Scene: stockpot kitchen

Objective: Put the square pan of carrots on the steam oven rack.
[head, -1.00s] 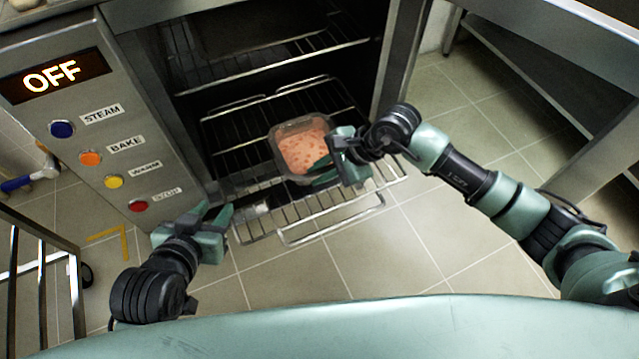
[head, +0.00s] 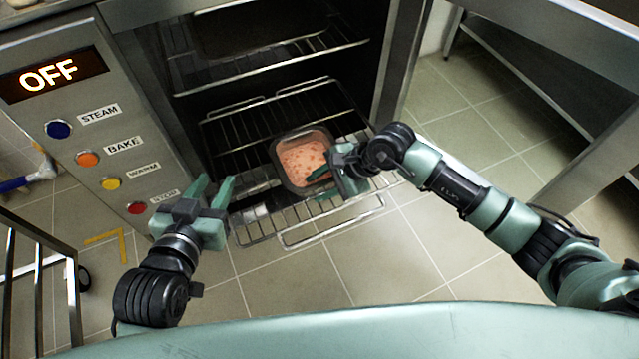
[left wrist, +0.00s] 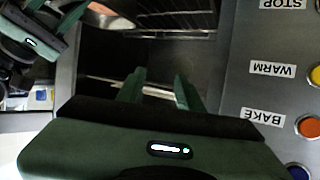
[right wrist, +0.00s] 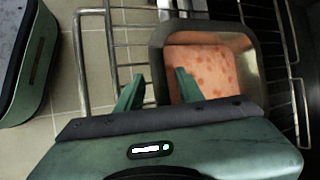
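The square pan of carrots (head: 277,160) sits on the pulled-out lower wire rack (head: 290,237) of the steam oven. My right gripper (head: 329,163) is at the pan's right side. Its fingers are apart in the right wrist view (right wrist: 158,78), one over the inside of the pan and one outside its wall. My left gripper (head: 211,187) is open and empty, left of the rack near the oven's control panel.
The control panel (head: 85,125) reads OFF and has several coloured buttons. Another rack (head: 270,68) is higher in the oven. An oven side edge (head: 398,60) stands right of the opening. A metal table (head: 560,80) is at the right. The tiled floor (head: 400,260) in front is clear.

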